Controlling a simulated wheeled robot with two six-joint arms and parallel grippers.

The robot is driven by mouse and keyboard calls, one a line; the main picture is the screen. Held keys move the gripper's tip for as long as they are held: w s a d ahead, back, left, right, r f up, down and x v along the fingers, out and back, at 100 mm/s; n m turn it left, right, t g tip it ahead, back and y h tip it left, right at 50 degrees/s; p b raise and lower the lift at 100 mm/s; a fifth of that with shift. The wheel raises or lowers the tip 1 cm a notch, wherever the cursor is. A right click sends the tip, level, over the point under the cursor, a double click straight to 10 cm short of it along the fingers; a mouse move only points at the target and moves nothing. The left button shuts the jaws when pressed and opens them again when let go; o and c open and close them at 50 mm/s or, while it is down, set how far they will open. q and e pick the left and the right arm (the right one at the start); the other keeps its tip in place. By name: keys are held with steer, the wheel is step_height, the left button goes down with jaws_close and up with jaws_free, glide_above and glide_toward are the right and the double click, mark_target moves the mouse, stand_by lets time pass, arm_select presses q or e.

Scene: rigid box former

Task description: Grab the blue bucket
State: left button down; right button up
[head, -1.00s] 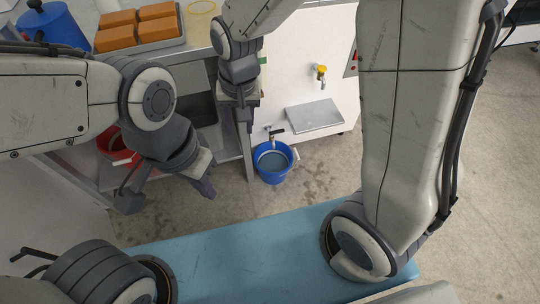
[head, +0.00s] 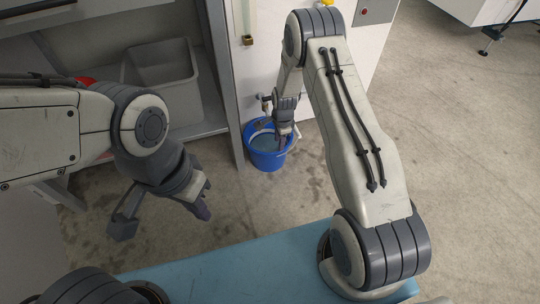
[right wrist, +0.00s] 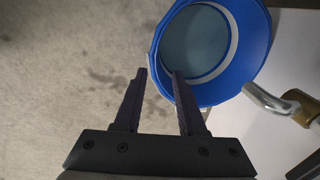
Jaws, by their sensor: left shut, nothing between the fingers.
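The blue bucket (head: 265,161) stands upright on the floor against the white cabinet, with greyish liquid inside. It also shows in the right wrist view (right wrist: 212,94), seen from above. My right gripper (head: 285,140) is over the bucket's top. In the right wrist view my right gripper (right wrist: 158,72) is open and empty. One finger appears outside the rim and the other overlaps the rim; whether they touch it I cannot tell. My left gripper (head: 205,207) is shut and empty, left of the bucket and apart from it.
A metal tap (right wrist: 270,102) sticks out close beside the bucket's rim. The white cabinet (head: 347,55) stands behind, and a shelf with a grey bin (head: 163,70) is at left. A blue surface (head: 235,265) lies in front. The floor (head: 455,140) at right is clear.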

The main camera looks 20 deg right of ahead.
steer(key=b, duration=0.3)
glide_above(276, 158)
steer(key=f, duration=0.5)
steer(key=shift+s+d+f, duration=0.1)
steer(key=shift+d+f, duration=0.25)
steer(key=shift+d, duration=0.05)
steer(key=f+b, duration=0.4)
steer(key=f, duration=0.1)
steer(key=shift+a, duration=0.25)
jaws_close()
stand_by(0.3)
steer(key=shift+w+r, duration=0.2)
steer(key=shift+w, duration=0.15)
